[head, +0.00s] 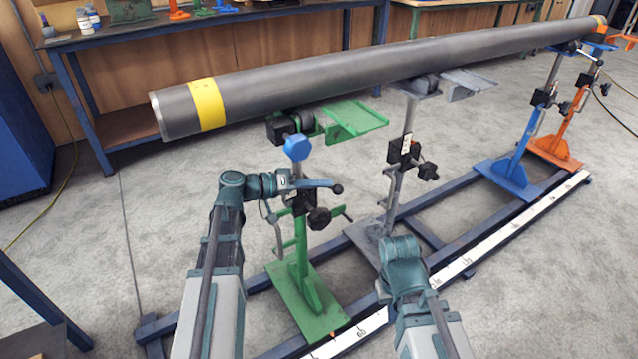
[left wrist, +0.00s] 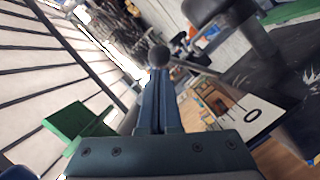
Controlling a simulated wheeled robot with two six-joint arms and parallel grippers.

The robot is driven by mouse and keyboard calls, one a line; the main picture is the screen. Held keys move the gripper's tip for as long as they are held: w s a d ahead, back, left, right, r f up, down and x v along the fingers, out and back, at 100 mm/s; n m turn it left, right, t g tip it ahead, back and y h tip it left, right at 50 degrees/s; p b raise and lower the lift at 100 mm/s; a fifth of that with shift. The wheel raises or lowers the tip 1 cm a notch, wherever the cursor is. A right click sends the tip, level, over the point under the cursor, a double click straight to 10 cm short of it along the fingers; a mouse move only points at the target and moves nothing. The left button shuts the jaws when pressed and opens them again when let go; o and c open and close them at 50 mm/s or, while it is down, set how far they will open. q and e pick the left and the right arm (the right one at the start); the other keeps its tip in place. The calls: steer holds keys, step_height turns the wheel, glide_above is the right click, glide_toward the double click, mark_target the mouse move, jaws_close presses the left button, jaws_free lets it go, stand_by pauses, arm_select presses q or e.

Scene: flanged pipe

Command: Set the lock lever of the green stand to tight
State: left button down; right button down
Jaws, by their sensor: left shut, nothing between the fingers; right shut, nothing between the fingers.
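The green stand (head: 316,290) stands on the floor rail under the near end of the grey pipe (head: 360,75). A lever with a black ball end (head: 337,188) is at mid-height on its post, near a black knob (head: 319,218) and below a blue knob (head: 296,147). My left gripper (head: 324,184) is shut and empty, its tips close beside the ball. In the left wrist view the ball (left wrist: 160,56) appears just past the tips, with a thin rod running right; contact cannot be told. Of my right arm only the links show; its fingers are hidden.
A grey stand (head: 405,150), a blue stand (head: 520,170) and an orange stand (head: 555,145) support the pipe further right. A white scale strip (head: 480,255) runs along the rail. A workbench (head: 120,45) stands behind. The floor left of the green stand is clear.

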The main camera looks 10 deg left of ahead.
mark_target(324, 208)
arm_select(q)
steer(key=shift+f, duration=0.1)
steer(key=f+b, duration=0.1)
steer(key=s+d+f+m+b, duration=0.1)
steer(key=f+m+y+b, duration=0.1)
steer(key=f, duration=0.1)
steer(key=shift+s+d+f, duration=0.1)
steer(key=shift+s+d, duration=0.3)
steer(key=shift+s+a+r, duration=0.1)
steer(key=shift+a+r, duration=0.1)
steer(key=p+v, duration=0.3)
steer(key=v, duration=1)
steer(key=shift+s, duration=0.25)
steer(key=shift+f, duration=0.1)
